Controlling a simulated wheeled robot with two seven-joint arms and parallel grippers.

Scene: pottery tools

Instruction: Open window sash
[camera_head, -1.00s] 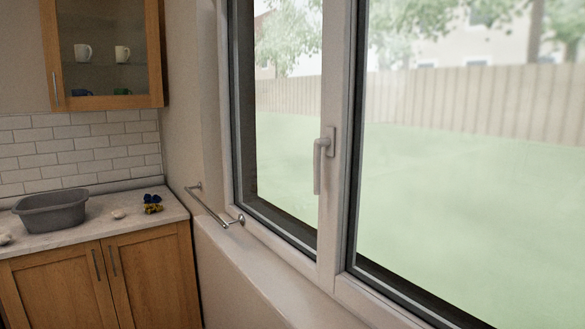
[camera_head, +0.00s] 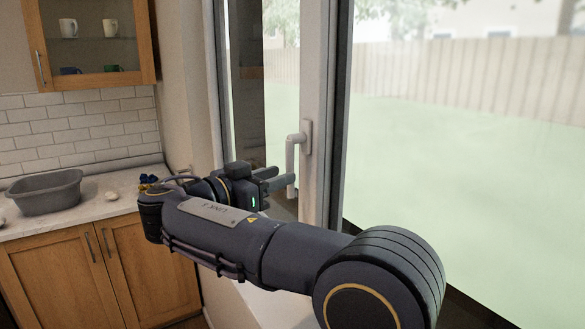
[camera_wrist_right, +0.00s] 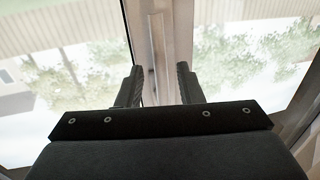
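The window sash is the left pane with a pale frame (camera_head: 316,80). Its white handle (camera_head: 304,137) hangs down from its mount on the frame. My right gripper (camera_head: 281,180) is at the handle's lower end, fingers toward the window. In the right wrist view, its two dark fingers (camera_wrist_right: 159,88) stand apart, with a pale upright strip of the window frame between them. I cannot tell whether the fingers touch the handle. The sash looks closed, though its lower edge is hidden by my arm. My left gripper is not in view.
A grey basin (camera_head: 45,192) stands on the counter (camera_head: 95,212) at left. A glass-fronted wall cabinet (camera_head: 90,100) hangs above. My right arm covers most of the sill and towel rail. The fixed pane (camera_head: 450,170) fills the right side.

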